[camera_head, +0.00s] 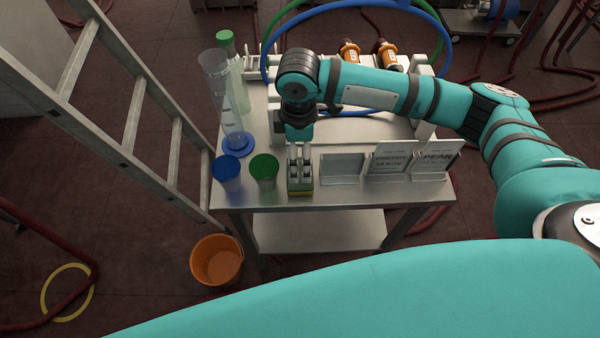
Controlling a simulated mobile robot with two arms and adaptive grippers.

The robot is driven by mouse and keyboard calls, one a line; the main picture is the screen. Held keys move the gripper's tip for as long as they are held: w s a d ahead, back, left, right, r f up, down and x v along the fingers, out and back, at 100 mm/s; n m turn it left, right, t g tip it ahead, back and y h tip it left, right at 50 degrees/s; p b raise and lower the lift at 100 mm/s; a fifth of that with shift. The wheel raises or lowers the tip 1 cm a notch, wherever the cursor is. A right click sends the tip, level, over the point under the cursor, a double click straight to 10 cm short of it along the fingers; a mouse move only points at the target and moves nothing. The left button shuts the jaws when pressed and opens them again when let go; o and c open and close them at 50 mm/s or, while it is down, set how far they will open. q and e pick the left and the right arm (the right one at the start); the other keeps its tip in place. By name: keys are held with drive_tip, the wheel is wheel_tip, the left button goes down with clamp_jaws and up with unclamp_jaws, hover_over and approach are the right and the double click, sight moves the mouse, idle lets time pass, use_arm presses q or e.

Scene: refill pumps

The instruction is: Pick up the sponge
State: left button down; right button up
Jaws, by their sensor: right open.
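The sponge (300,192), green with a yellow lower edge, is at the front edge of the metal table, between the green cup and an empty grey holder. My right gripper (300,172) points down directly over it. Its fingers are open, with their tips at the sponge and partly covering it. I cannot tell whether the fingers touch it. My left gripper is not in view.
A blue cup (227,172) and a green cup (264,171) stand close left of the sponge. A tall clear cylinder (222,100) is behind them. Two label signs (390,160) stand to the right. An orange bucket (216,260) and a ladder (130,125) are beside the table (400,200).

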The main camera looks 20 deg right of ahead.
hover_over(300, 173)
wheel_tip(300, 173, down, 4)
drive_tip(key=shift+a+f, duration=0.15)
drive_tip(key=shift+f, duration=0.05)
drive_tip(key=shift+f+p, duration=0.85)
drive_tip(key=shift+f, duration=1.8)
drive_tip(key=c, duration=0.5)
